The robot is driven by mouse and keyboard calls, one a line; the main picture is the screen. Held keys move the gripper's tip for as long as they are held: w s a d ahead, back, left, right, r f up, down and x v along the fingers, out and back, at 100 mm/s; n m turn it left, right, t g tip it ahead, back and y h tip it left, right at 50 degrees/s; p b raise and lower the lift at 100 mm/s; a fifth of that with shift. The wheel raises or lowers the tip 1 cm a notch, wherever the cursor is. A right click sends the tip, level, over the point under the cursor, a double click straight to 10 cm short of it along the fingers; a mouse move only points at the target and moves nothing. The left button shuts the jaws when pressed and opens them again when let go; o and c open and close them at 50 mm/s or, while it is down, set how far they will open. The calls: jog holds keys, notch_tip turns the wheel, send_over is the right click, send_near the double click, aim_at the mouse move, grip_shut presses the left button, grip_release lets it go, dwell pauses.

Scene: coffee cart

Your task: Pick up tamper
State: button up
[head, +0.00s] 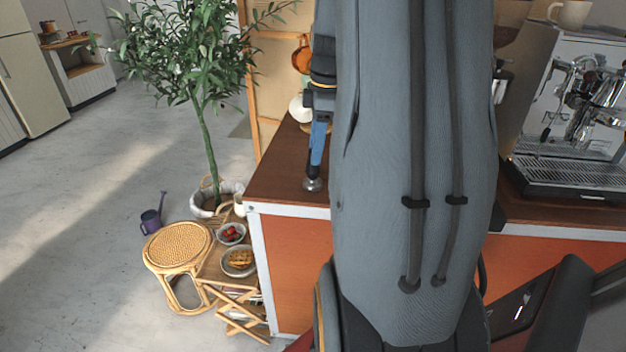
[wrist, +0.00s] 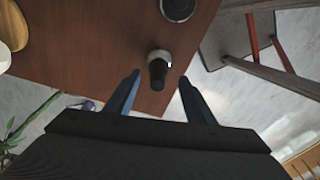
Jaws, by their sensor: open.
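The tamper (wrist: 158,73) has a dark handle and a round metal base. It stands on the brown counter near its corner; in the head view only its metal base (head: 313,185) shows clearly, below my finger. My gripper (wrist: 160,77) is open, with its two blue fingers apart. In the wrist view the tamper's handle appears between the fingertips, with a gap on both sides. In the head view one blue finger of my gripper (head: 317,150) points down just above the base. My arm hides the rest of the gripper.
The brown counter (head: 268,178) ends close by the tamper. A dark round item (wrist: 177,8) lies farther along it. An espresso machine (head: 580,110) stands on the right. A rattan stool (head: 178,245) and a potted tree (head: 207,140) stand on the floor to the left.

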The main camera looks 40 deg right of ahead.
aim_at(311, 167)
jog(key=shift+w+a+f+p, duration=0.15)
jog(key=shift+f+p, duration=0.2)
jog(key=shift+f, duration=0.75)
jog(key=shift+w+a+f+p, duration=0.1)
jog(key=shift+w+f+p, duration=0.2)
jog(key=shift+f, duration=0.75)
jog(key=shift+w+a+f+p, duration=0.15)
jog(key=shift+f+p, duration=0.25)
jog(key=shift+f, duration=0.7)
jog(key=shift+s, duration=0.1)
jog(key=c, duration=1.1)
jog(key=shift+r, duration=0.1)
jog(key=shift+c, duration=0.2)
